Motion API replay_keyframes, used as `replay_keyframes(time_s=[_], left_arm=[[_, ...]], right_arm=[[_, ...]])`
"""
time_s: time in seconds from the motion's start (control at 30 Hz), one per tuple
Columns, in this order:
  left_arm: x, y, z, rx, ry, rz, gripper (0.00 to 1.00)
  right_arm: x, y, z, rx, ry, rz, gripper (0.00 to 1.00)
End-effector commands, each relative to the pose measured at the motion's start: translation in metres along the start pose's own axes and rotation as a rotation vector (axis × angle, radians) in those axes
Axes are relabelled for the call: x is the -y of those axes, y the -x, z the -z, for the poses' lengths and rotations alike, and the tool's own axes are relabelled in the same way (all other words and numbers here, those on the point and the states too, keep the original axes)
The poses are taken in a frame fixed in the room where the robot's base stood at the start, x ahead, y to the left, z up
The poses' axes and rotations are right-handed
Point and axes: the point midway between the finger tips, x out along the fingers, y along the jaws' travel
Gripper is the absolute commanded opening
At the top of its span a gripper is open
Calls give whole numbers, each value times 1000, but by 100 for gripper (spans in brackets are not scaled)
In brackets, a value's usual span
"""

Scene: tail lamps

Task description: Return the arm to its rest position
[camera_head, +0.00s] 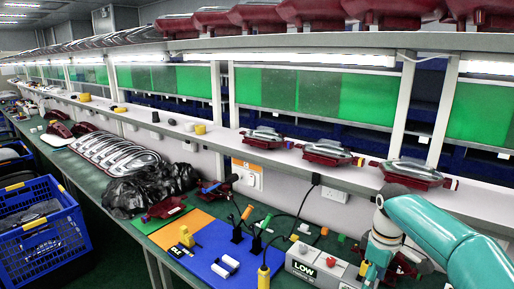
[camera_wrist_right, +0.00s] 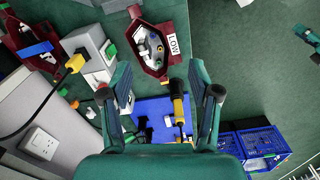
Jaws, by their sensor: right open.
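My right arm (camera_head: 440,230) comes in from the right edge of the head view, bent above the bench's near right part. Its gripper is not clear there. In the right wrist view my right gripper (camera_wrist_right: 158,78) is open, its two teal-and-black fingers wide apart with nothing held between them. Beyond the fingers are a yellow-and-black tool or plug (camera_wrist_right: 178,105) and a blue mat (camera_wrist_right: 150,106). A teal-and-dark part (camera_wrist_right: 309,38) at that view's right edge may belong to my left gripper; its state is not clear. No left arm shows in the head view.
A maroon lamp housing (camera_wrist_right: 152,48) lies beside a grey test box (camera_head: 315,262) marked LOW. Cables run across the bench. A shelf (camera_head: 290,158) with maroon lamps (camera_head: 328,152) stands behind. Blue crates (camera_head: 40,235) stand at the left.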

Motion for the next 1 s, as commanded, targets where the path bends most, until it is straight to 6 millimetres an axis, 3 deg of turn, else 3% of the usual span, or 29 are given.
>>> replay_keyframes(time_s=[0.37,0.57,0.67,0.77,0.9,1.0], left_arm=[[5,-15,1,-1,0,0,40],[10,-26,0,0,0,0,40],[13,-35,0,0,0,0,40],[17,-47,1,-1,0,0,40],[24,-66,1,-1,0,0,40],[28,-78,1,-1,0,0,40]], right_arm=[[21,-93,19,-42,-50,47,62],[47,-162,27,-80,-114,94,62],[70,-210,28,-102,-169,131,62],[106,-272,22,-128,-262,185,62],[173,-354,-2,-156,-454,263,62],[220,-395,-29,-162,-607,303,62]])
